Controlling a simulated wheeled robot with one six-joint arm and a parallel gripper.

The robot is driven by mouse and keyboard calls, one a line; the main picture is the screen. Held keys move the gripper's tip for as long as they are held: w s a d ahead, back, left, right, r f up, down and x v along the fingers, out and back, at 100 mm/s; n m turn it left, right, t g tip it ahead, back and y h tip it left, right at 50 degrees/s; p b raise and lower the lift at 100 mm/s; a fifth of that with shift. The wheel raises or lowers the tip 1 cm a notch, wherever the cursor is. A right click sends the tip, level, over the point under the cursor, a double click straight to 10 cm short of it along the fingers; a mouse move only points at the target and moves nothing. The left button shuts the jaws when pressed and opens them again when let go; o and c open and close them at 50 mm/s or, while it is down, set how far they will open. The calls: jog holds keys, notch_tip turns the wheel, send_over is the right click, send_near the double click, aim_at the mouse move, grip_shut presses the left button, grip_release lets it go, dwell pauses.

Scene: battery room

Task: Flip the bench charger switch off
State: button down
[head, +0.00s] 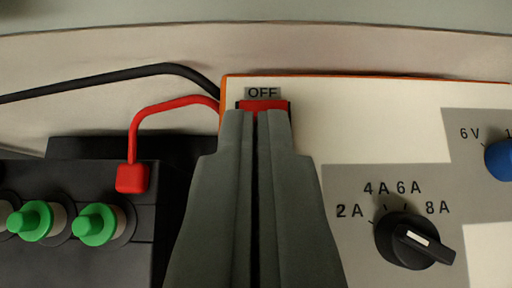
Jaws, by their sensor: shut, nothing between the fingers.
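The bench charger (380,115) has a cream panel with an orange edge and fills the right of the head view. Its red switch (264,105) sits in a dark frame at the panel's upper left, just under a label reading OFF (262,92). My gripper (256,115) is shut and empty, with its grey fingertips over the lower part of the switch. Most of the switch is hidden behind the fingers. I cannot tell whether the fingertips touch it or which way it is tipped.
A black battery (120,230) with green caps (95,225) stands at left. A red clamp lead (133,178) and a black cable (120,75) run to the charger. A black amp knob (410,240) and a blue voltage knob (500,160) are on the right.

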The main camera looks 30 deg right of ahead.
aim_at(255, 101)
jog(key=w+f, duration=0.1)
jog(key=d+f, duration=0.1)
jog(key=f, duration=0.1)
jog(key=w+f, duration=0.1)
jog(key=shift+w+d+f, duration=0.15)
jog(key=shift+w+d, duration=0.15)
jog(key=shift+w, duration=0.05)
jog(key=shift+w+f, duration=0.1)
jog(key=shift+f, duration=0.85)
jog(key=shift+f, duration=0.1)
jog(key=shift+w+d+f, duration=0.15)
jog(key=shift+f, duration=0.1)
jog(key=shift+w+d+r, duration=0.15)
jog(key=shift+w+d, duration=0.25)
jog(key=shift+w, duration=0.25)
